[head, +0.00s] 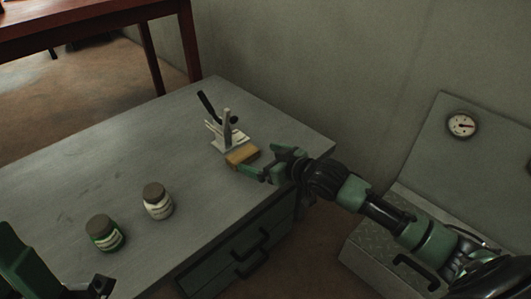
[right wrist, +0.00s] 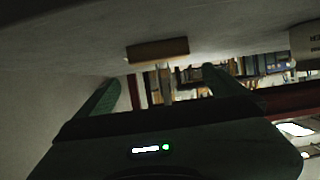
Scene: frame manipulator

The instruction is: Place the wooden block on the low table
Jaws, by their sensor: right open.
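The wooden block (head: 243,156) is a small light-brown bar on the grey tabletop (head: 125,165), just in front of a small white stand. My right gripper (head: 259,163) is open beside the block, its fingers pointing left toward it. In the right wrist view, the block (right wrist: 158,52) appears ahead of and between the two spread fingers (right wrist: 160,86); nothing is gripped. A reddish wooden table (head: 95,14) stands at the upper left. I cannot tell which surface is the low table. My left gripper is not clearly visible; only green and black parts of me show at lower left.
The white stand (head: 228,137) with a black handle is close behind the block. A green-labelled jar (head: 105,233) and a pale jar (head: 158,201) stand nearer the front. Drawers (head: 240,250) are below the tabletop. A wall runs behind; a gauge panel (head: 462,124) is at right. The tabletop's left is clear.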

